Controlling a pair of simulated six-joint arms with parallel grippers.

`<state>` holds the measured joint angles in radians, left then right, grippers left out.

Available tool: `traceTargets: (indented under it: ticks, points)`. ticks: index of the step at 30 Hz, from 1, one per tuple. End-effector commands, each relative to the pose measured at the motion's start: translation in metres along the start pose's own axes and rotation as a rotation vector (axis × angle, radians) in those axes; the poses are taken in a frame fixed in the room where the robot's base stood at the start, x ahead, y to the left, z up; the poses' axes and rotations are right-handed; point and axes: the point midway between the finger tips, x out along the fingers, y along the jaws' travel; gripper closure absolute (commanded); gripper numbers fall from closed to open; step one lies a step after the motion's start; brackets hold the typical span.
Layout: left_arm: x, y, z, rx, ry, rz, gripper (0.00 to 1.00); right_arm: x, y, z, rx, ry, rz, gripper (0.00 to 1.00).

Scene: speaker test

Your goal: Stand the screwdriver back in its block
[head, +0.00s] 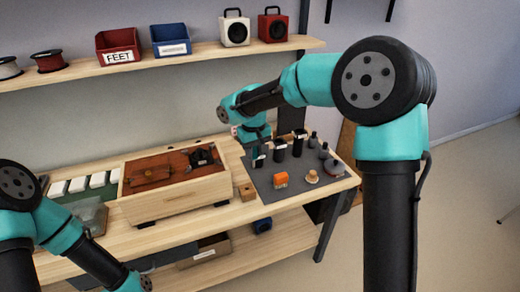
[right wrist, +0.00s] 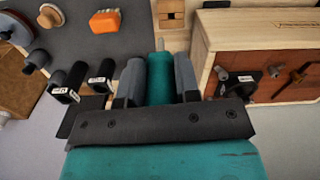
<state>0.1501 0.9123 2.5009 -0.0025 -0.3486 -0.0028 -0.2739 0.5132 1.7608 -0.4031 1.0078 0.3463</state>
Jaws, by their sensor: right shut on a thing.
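My right gripper (right wrist: 159,62) is shut on the teal handle of the screwdriver (right wrist: 160,80), which sits between its two grey fingers in the right wrist view. The thin shaft sticks out beyond the fingertips toward a small wooden block (right wrist: 171,14) with dark openings. The shaft appears apart from the block. In the head view the right gripper (head: 258,158) is over the grey mat, and the block (head: 247,192) stands at the mat's left edge. The screwdriver is too small to make out there. My left arm shows at the lower left, but its gripper is out of the picture.
A grey mat (head: 262,183) carries several dark cylinders, an orange piece (head: 281,180) and a round wooden piece (head: 312,177). A wooden case (head: 180,200) with a red-brown interior stands left of the block. A shelf (head: 180,56) with bins and speakers runs behind.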

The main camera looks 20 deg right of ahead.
Motion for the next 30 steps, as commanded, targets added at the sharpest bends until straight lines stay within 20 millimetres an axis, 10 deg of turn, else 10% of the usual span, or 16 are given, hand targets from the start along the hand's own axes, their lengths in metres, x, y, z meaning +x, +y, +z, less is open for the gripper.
traceTargets:
  ticks: [9,30]
  points:
    - [0.000,0.000,0.000,0.000,0.000,0.000,0.57,0.057,-0.015,-0.029,-0.149,-0.001,-0.001,0.98]
    - [0.000,0.000,0.000,0.000,0.000,0.000,0.57,0.071,-0.015,-0.030,-0.157,-0.001,-0.001,0.98]
